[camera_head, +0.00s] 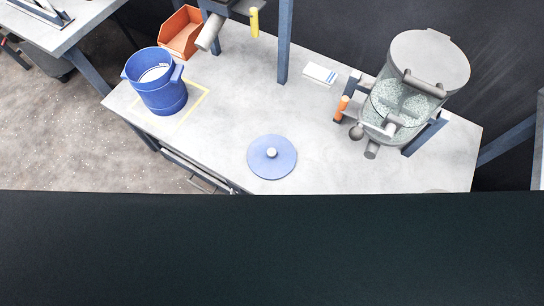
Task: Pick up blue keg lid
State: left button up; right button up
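The blue keg lid (272,157) is a flat round disc with a pale knob (271,153) at its centre. It lies on the grey worktable (225,120) near the front edge. The blue keg (163,92) stands upright and open-topped at the left of the table, beside yellow floor-marking-like lines, with something white inside. Neither of my grippers shows in the head view. A large dark surface covers the lower part of the picture and hides what is below the table's front edge.
A grey machine with a round lid and clear bowl of granules (405,100) stands at the right. An orange bin (182,32) and a blue post (284,45) are at the back. A white notepad (320,74) lies behind the lid. The table around the lid is clear.

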aim_at(270, 156)
jog(key=i+j+z, duration=0.1)
jog(key=z, duration=0.4)
jog(key=j+z, duration=0.25)
jog(key=z, duration=0.2)
jog(key=i+j+z, duration=0.1)
jog(key=z, duration=0.4)
jog(key=k+j, duration=0.05)
jog(key=j, duration=0.05)
